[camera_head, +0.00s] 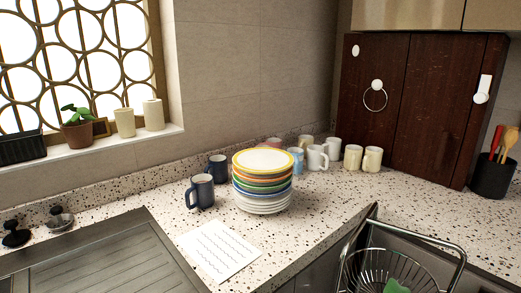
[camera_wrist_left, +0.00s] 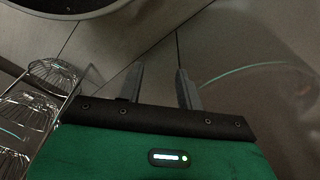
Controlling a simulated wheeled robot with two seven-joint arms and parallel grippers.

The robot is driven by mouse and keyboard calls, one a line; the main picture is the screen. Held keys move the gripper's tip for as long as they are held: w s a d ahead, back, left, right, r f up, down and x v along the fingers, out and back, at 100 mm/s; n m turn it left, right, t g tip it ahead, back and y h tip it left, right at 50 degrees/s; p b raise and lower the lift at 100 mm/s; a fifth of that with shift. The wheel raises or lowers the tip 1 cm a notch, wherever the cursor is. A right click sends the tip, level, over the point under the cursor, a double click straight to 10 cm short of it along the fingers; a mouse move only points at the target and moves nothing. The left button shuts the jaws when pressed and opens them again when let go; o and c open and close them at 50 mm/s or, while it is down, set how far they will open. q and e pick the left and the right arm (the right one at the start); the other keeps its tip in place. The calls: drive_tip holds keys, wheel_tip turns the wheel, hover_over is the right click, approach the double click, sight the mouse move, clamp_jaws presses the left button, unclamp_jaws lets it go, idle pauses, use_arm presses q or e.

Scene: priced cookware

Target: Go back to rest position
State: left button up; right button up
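My left gripper (camera_wrist_left: 160,82) shows in the left wrist view. Its two dark fingers stand apart with nothing between them, so it is open and empty. Behind the fingers is its green body with a lit indicator. No arm can be clearly made out in the head view, and my right gripper is not in view.
Wire baskets (camera_wrist_left: 28,112) are left of my left gripper; a metal rack (camera_head: 385,262) is at the counter's front. A plate stack (camera_head: 263,185), mugs (camera_head: 201,191) and a paper sheet (camera_head: 220,250) lie on the speckled counter (camera_head: 325,205).

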use_arm(q)
drive_tip(key=s+a+f+p, duration=0.2)
drive_tip(key=s+f+p, duration=0.4)
drive_tip(key=s, duration=0.4)
drive_tip(key=s+a+f+g+p, duration=0.1)
drive_tip(key=s+a+f+p, duration=0.2)
drive_tip(key=s+f+p, duration=0.3)
drive_tip(key=s+f, duration=0.2)
drive_tip(key=s, duration=0.2)
drive_tip(key=shift+a+y+p, duration=0.3)
drive_tip(key=shift+p, duration=0.05)
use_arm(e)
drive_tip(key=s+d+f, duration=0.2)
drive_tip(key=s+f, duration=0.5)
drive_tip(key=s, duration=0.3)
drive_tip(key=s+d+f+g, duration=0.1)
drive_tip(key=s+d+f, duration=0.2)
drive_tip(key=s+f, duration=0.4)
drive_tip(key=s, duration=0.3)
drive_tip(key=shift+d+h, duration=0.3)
